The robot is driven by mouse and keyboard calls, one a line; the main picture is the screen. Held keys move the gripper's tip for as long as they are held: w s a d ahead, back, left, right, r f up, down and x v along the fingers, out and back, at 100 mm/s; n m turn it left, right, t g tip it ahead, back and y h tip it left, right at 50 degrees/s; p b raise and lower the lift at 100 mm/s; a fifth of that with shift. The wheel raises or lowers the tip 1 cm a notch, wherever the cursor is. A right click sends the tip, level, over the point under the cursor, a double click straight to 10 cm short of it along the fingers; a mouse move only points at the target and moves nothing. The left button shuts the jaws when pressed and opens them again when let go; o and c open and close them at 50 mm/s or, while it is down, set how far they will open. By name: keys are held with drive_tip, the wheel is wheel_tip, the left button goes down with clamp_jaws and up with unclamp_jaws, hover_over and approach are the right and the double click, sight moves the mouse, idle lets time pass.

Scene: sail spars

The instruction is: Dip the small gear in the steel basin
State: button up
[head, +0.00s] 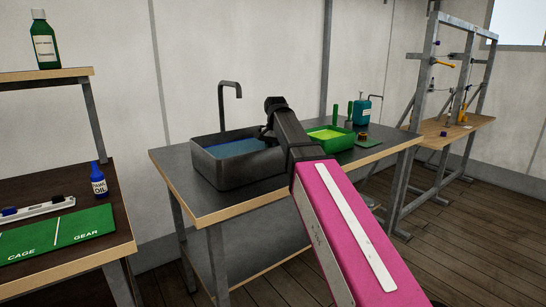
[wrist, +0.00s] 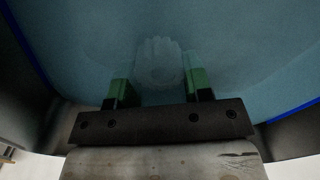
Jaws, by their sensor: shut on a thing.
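The steel basin (head: 232,174) stands on the dark bench in the head view, with blue liquid (head: 238,147) inside. My arm reaches over its right side, and my gripper is hidden there behind the arm and the basin wall. In the wrist view my gripper (wrist: 160,84) points down into the blue liquid, with its green-tipped fingers to either side of the small gear (wrist: 160,62). The gear is pale, toothed and blurred, seen through the liquid and apparently under its surface. The gripper is shut on it.
A green tray (head: 331,141) with yellow-green contents stands right of the basin, with a teal bottle (head: 363,110) behind it. A tap (head: 229,92) rises behind the basin. At left, a table holds a green mat (head: 58,233) marked CAGE and GEAR and a blue oil bottle (head: 98,180).

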drive_tip(key=shift+s+a, duration=0.1)
drive_tip(key=shift+s+a, duration=0.15)
drive_tip(key=shift+a, duration=0.1)
drive_tip(key=shift+d, duration=0.1)
idle(0.5)
drive_tip(key=shift+w+d, duration=0.3)
drive_tip(key=shift+s+a, duration=0.15)
drive_tip(key=shift+s+a, duration=0.15)
drive_tip(key=shift+a, duration=0.1)
drive_tip(key=shift+d, duration=0.1)
idle(0.4)
drive_tip(key=shift+w+d, duration=0.3)
